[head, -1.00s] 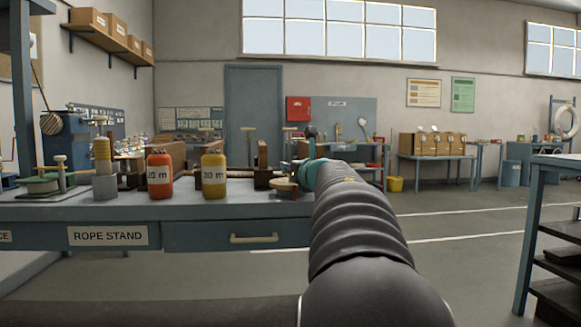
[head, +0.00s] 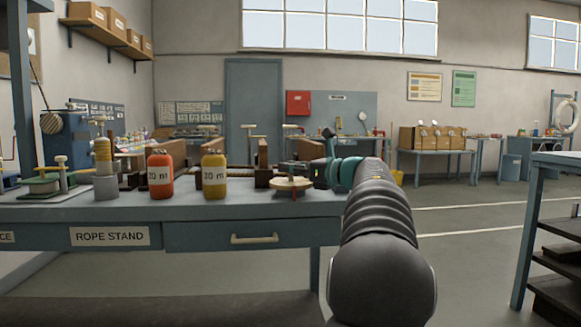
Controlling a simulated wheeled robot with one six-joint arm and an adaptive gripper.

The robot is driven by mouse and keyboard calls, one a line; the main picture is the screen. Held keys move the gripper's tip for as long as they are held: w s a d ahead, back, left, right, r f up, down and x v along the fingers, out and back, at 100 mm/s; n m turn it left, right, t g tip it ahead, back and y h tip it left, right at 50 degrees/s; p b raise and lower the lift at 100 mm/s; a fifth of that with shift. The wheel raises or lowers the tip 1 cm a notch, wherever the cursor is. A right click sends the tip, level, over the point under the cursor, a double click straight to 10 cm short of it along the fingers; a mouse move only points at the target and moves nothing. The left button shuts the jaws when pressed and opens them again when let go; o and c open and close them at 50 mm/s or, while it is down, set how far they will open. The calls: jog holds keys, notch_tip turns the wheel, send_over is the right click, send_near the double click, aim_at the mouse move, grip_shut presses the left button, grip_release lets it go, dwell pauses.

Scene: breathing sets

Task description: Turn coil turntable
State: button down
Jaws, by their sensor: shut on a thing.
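The coil turntable (head: 291,185), a small cream disc on a reddish-brown foot, stands at the right end of the blue bench top. My gripper (head: 315,175), dark with teal rings behind it, is at the turntable's right side. It is shut on a part of the turntable; the exact contact is small and hard to make out. My black ribbed arm reaches up to it from the lower right.
On the bench, a yellow 30 m canister (head: 214,175) and an orange canister (head: 160,175) stand left of the turntable. A grey pedestal with a yellow spool (head: 104,170) and a green-based device (head: 50,183) are further left. Open floor lies right of the bench.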

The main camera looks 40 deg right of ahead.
jog(key=shift+r, duration=0.2)
jog(key=c, duration=0.9)
grip_release()
jog(key=shift+f, duration=0.1)
jog(key=shift+o, duration=0.2)
notch_tip(320, 180, up, 10)
jog(key=shift+w, duration=0.15)
